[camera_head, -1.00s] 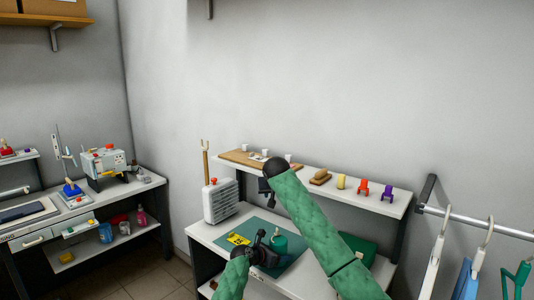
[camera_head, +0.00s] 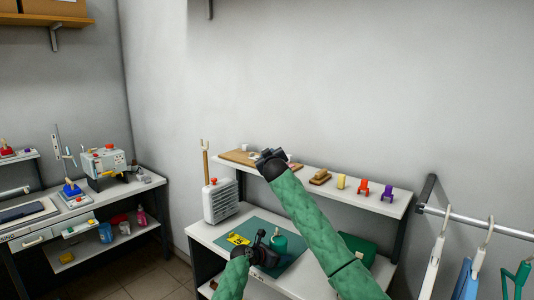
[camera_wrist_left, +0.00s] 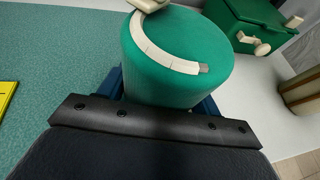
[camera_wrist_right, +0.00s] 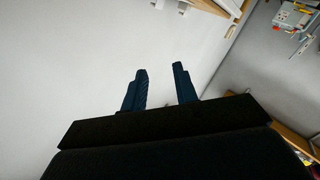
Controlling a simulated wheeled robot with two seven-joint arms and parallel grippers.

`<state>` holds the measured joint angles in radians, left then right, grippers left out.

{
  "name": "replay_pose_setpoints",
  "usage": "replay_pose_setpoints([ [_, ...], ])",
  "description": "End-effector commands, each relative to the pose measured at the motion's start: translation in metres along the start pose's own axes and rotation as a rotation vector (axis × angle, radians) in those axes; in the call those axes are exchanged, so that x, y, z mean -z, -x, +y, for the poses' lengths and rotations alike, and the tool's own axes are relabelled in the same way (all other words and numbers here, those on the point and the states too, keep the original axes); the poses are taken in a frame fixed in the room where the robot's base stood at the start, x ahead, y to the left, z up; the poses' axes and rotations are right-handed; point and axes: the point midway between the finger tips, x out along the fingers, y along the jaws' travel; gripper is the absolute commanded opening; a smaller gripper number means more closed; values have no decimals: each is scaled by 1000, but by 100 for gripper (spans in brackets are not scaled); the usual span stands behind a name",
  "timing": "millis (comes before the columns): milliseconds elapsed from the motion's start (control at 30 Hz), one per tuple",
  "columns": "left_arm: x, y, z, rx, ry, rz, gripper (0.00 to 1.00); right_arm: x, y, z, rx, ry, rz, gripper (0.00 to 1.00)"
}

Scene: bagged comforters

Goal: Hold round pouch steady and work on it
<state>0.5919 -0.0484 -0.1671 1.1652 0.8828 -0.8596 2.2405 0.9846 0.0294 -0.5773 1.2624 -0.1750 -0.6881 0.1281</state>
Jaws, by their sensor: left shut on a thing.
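The round green pouch (camera_head: 280,243) stands on the green mat (camera_head: 285,264) on the workbench. In the left wrist view the pouch (camera_wrist_left: 165,75) has a pale curved zipper strip (camera_wrist_left: 165,55) around its top, with a pale tab (camera_wrist_left: 148,4) at the frame's upper edge. My left gripper (camera_head: 266,246) is shut on the pouch, with a blue finger on each side of it. My right gripper (camera_head: 268,156) is up by the shelf, away from the pouch. Its two fingers show apart and empty in the right wrist view (camera_wrist_right: 161,85).
A yellow piece (camera_head: 238,239) lies on the mat left of the pouch. A green box (camera_head: 358,249) stands to the right. The shelf (camera_head: 330,190) above holds a board, brush and coloured spools. A white boxy unit (camera_head: 221,201) stands at the left end. Hangers (camera_head: 437,262) hang at right.

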Motion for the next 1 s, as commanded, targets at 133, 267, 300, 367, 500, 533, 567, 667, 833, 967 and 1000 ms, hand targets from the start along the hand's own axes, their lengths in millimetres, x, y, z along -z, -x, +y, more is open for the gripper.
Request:
replay_pose_setpoints([
  [133,0,0,0,0,0,0,42,10,0,2,-14,48,56,29],
  [267,0,0,0,0,0,0,42,14,0,3,-20,67,79,29],
  [300,0,0,0,0,0,0,42,14,0,3,-21,69,81,29],
  [367,0,0,0,0,0,0,42,15,0,3,-21,70,82,29],
  [500,0,0,0,0,0,0,42,14,0,3,-21,70,82,29],
  [533,0,0,0,0,0,0,42,14,0,3,-21,70,82,31],
  [567,0,0,0,0,0,0,42,15,0,3,-21,70,82,37],
  [667,0,0,0,0,0,0,42,21,0,7,-25,71,88,42],
  [833,0,0,0,0,0,0,42,65,1,33,-51,81,129,42],
  [967,0,0,0,0,0,1,42,120,5,49,-69,123,182,42],
  [1000,1,0,0,0,0,1,42,135,6,49,-72,144,196,42],
])
